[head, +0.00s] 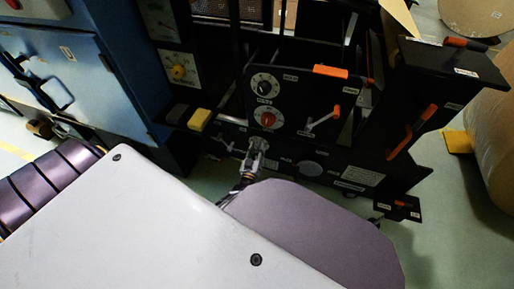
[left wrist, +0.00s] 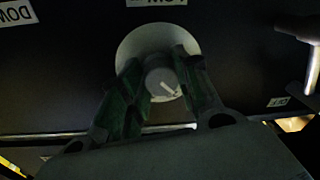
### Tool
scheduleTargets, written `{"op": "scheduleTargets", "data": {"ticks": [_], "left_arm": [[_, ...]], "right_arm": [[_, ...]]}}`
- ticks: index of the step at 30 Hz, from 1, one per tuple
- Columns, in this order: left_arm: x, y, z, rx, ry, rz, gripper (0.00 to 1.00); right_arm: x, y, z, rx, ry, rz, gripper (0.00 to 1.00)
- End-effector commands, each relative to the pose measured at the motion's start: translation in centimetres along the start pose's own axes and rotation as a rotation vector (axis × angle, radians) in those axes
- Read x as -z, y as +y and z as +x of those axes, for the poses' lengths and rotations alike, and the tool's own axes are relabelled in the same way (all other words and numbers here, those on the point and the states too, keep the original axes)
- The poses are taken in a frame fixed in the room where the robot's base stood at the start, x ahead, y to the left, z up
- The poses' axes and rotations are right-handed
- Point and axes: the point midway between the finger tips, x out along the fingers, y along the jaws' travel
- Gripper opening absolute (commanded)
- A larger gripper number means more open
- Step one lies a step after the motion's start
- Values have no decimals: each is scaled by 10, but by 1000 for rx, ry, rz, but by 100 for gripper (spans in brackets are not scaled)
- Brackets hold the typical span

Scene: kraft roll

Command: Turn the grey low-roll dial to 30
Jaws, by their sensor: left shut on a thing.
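In the left wrist view the grey low-roll dial (left wrist: 160,80) is a round grey knob on a pale disc (left wrist: 140,38), set on a black panel. A short mark on the knob's face points toward the lower right of the picture; no scale numbers can be read. My left gripper (left wrist: 158,76) has one finger on each side of the knob and is shut on it. In the head view my left gripper (head: 257,146) is at the lower part of the black panel, and it largely hides the dial there. My right gripper is not in view.
Above the gripper in the head view, the panel carries a red-knob dial (head: 268,119), a black-knob dial (head: 264,86) and an orange-handled lever (head: 325,118). A yellow block (head: 199,119) sits to the left. A metal handle (left wrist: 300,30) juts out at the right in the wrist view.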

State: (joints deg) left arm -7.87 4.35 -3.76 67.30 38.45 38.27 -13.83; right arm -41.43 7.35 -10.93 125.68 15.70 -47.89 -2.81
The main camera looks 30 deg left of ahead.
Motion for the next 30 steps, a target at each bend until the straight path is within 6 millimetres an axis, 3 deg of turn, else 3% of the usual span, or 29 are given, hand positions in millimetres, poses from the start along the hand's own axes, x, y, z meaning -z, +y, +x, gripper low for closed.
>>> {"op": "scheduleTargets", "data": {"ticks": [20,30], "left_arm": [[-1,-2,0,-37,42,635,8],[-2,-3,-1,-55,61,931,8]], "right_arm": [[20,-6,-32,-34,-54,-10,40],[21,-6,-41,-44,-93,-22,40]]}}
